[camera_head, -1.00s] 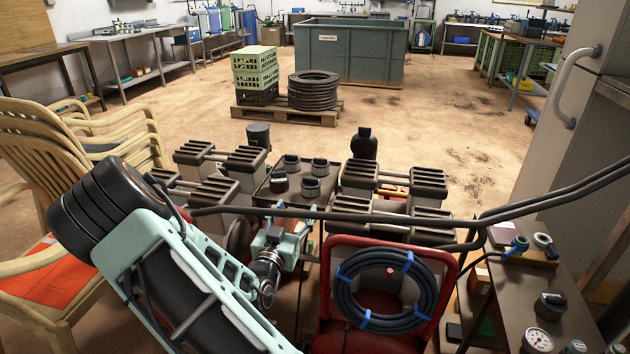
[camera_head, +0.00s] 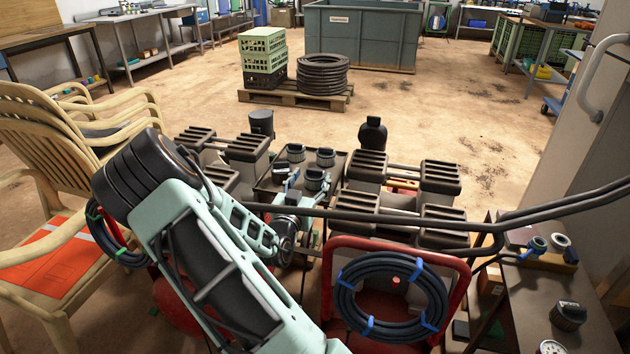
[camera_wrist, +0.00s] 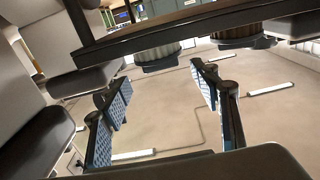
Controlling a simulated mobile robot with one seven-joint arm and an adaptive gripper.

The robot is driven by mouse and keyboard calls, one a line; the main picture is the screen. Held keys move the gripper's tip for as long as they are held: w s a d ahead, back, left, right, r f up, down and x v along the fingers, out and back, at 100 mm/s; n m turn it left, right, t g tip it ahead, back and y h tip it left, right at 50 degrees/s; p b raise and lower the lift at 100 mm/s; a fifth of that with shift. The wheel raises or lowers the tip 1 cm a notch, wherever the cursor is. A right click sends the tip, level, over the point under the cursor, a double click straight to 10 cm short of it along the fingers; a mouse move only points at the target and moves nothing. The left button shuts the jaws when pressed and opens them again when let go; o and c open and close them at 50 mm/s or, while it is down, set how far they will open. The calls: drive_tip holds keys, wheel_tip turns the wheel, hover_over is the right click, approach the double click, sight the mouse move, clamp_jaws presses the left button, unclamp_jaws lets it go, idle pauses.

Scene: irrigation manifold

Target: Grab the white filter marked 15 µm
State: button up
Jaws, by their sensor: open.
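My gripper (camera_head: 289,184) is open, its light blue fingers at the front of a dark tray (camera_head: 262,193) in the head view. Several dark cylindrical pieces with greyish tops stand on the tray, including a back left one (camera_head: 296,152), a back right one (camera_head: 326,156) and a front right one (camera_head: 316,179). I cannot read a 15 µm mark on any, and none looks clearly white. In the wrist view my open fingers (camera_wrist: 161,82) have nothing between them. A ribbed dark piece (camera_wrist: 157,57) shows beyond the fingertips, and another (camera_wrist: 238,38) to the right.
Ridged dark-topped blocks (camera_head: 367,165) stand on both sides of the tray. A dark pipe (camera_head: 400,219) crosses in front of it. A red frame with a coiled hose (camera_head: 390,297) is at front right. A chair (camera_head: 50,170) is at left.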

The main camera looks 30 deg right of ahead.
sight(314, 171)
drive_tip(key=b+x, duration=0.1)
drive_tip(key=x, duration=0.4)
drive_tip(key=shift+w+f, duration=0.15)
drive_tip(key=shift+f, duration=0.05)
drive_tip(key=shift+c, duration=0.6)
drive_tip(key=c, duration=1.2)
drive_tip(key=shift+r, duration=0.15)
